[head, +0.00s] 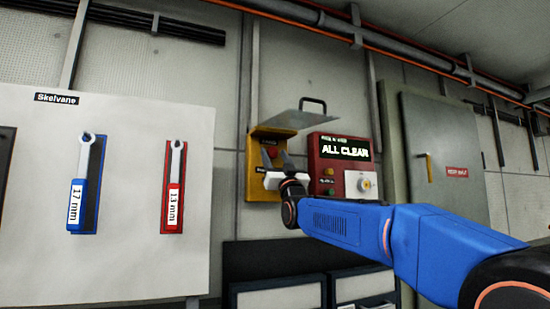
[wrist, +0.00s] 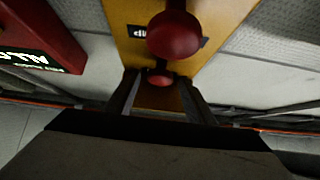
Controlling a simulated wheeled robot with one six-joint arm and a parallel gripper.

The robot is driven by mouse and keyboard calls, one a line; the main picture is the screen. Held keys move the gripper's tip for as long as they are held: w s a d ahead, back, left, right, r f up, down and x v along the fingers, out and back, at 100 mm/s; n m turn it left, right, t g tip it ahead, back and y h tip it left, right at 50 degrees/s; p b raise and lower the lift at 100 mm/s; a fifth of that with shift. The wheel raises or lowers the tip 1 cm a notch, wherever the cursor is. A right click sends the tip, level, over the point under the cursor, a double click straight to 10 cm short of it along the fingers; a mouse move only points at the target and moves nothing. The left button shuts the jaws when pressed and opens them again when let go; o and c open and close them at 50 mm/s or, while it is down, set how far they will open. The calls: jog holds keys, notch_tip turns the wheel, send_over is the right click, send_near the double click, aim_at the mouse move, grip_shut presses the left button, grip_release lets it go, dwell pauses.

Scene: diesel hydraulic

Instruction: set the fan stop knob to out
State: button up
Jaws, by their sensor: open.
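A yellow box (head: 255,185) is fixed to the wall left of the red panel, with a grey plate-like cover (head: 297,119) raised above it. In the wrist view a round red knob (wrist: 174,36) stands out from the yellow plate (wrist: 124,22). A smaller red round part (wrist: 160,78) shows below it, between my fingers; I cannot tell how the two are joined. My gripper (wrist: 158,84) is open, its fingers either side of that smaller part, with no clear contact. In the head view my gripper (head: 269,158) is at the box and partly hides it.
A red panel (head: 327,148) reading "ALL CLEAR" is close right of the box, with a white dial unit (head: 361,185) below. A grey cabinet (head: 450,150) stands further right. A white board (head: 130,240) with two wrenches is left. Dark-framed drawers (head: 275,295) are below.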

grip_shut()
jog(key=shift+s+d, duration=0.3)
jog(key=shift+s, duration=0.55)
grip_release()
jog(key=shift+s, duration=0.1)
jog(key=v, duration=1.7)
jog(key=shift+f, duration=0.2)
